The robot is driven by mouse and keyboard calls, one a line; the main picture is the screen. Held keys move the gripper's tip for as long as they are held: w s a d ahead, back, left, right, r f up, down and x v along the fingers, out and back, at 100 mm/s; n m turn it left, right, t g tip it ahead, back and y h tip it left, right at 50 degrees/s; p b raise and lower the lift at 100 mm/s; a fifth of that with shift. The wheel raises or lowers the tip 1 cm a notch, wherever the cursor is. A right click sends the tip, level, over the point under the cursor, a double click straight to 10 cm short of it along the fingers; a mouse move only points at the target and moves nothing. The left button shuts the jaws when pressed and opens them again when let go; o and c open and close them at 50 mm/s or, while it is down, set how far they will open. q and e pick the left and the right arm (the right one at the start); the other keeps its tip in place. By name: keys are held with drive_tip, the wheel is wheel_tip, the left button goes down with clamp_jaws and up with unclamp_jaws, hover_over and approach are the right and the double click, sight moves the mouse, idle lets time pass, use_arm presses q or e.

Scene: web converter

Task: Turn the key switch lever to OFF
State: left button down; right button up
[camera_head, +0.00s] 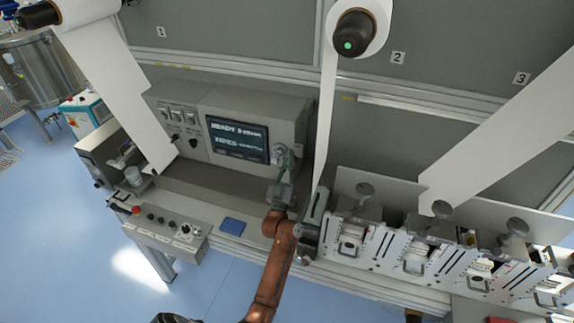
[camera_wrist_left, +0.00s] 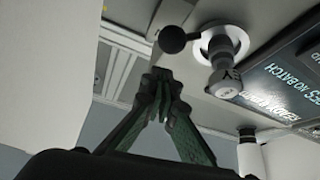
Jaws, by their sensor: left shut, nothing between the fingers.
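The key switch (camera_head: 279,149) is on the grey control box, just right of the screen. In the left wrist view the key switch (camera_wrist_left: 222,46) has a pale round collar and a grey cylinder sticking out. A lever with a black ball knob (camera_wrist_left: 172,40) points from it to the left. My left gripper (camera_head: 285,165) is in front of the switch, and its green fingers (camera_wrist_left: 160,76) are shut and empty. The fingertips are just below the ball knob in the wrist view; I cannot tell whether they touch it. The switch's position labels are not readable.
The lit screen (camera_head: 238,139) is left of the switch. A white web strip (camera_head: 327,110) hangs close to the right of my gripper. A button panel (camera_head: 165,226) and a blue pad (camera_head: 231,226) are at the front. Metal units (camera_head: 415,255) stand at the right.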

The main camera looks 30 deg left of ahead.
use_arm(q)
drive_tip(key=shift+w+d+f+b, duration=0.1)
drive_tip(key=shift+w+f+b, duration=0.05)
drive_tip(key=shift+f+b, duration=0.35)
drive_tip(key=shift+w+d+f+b, duration=0.1)
drive_tip(key=shift+f+b, duration=0.15)
drive_tip(key=shift+f, duration=0.35)
use_arm(e)
drive_tip(key=shift+s+a+f, duration=0.1)
drive_tip(key=shift+f, duration=1.1)
